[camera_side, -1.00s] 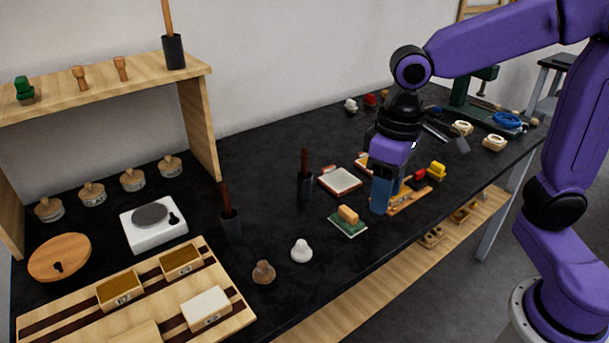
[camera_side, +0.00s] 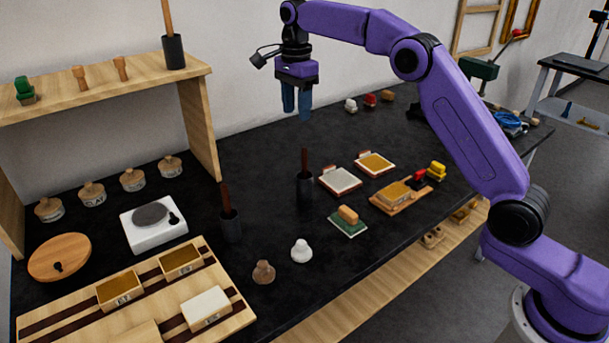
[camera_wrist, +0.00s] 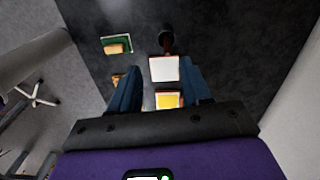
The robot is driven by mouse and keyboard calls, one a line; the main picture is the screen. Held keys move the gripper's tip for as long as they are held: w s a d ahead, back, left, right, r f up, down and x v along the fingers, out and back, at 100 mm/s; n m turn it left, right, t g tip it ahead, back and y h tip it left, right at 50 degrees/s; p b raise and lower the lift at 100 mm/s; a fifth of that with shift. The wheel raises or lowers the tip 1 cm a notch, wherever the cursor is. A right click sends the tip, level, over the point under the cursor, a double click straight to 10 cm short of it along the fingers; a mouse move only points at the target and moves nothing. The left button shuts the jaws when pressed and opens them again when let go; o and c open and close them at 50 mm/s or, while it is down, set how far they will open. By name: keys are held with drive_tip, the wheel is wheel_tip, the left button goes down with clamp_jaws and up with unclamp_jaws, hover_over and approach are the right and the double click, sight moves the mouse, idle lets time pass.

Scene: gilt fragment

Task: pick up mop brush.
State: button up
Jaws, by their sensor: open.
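Two dark cups stand on the black bench, each with a dark reddish-brown handle upright: one brush handle at centre (camera_side: 305,160) in its cup (camera_side: 305,187), one farther left (camera_side: 226,197) in its cup (camera_side: 230,226). Another cup (camera_side: 174,52) with a lighter wooden handle (camera_side: 167,18) stands on the shelf. I cannot tell which is the mop brush; bristles are not visible. My gripper (camera_side: 297,112) is open, empty, with blue fingers down, high above the bench behind the centre cup. In the wrist view a handled cup (camera_wrist: 167,42) shows beyond my fingertips (camera_wrist: 160,70).
A white pad (camera_side: 341,180), a yellow pad (camera_side: 375,163) and a wooden board with a gold-topped block (camera_side: 398,192) lie right of the centre cup. A green plate with a tan block (camera_side: 348,219) lies in front. The wooden shelf (camera_side: 130,78) stands at left.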

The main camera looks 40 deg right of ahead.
drive_tip(key=w+d+m, duration=0.2)
drive_tip(key=d, duration=0.1)
approach(305, 164)
drive_tip(key=shift+m, duration=0.3)
drive_tip(key=f, duration=0.2)
drive_tip(key=w+f, duration=0.1)
drive_tip(key=f, duration=0.2)
drive_tip(key=shift+w+d, duration=0.1)
drive_tip(key=shift+w, duration=0.05)
drive_tip(key=shift+s+d+f, duration=0.1)
drive_tip(key=shift+s+f, duration=0.05)
drive_tip(key=shift+f, duration=1.2)
drive_tip(key=shift+s+d+f, duration=0.1)
drive_tip(key=shift+s+f, duration=0.05)
drive_tip(key=shift+f, duration=1.2)
clamp_jaws()
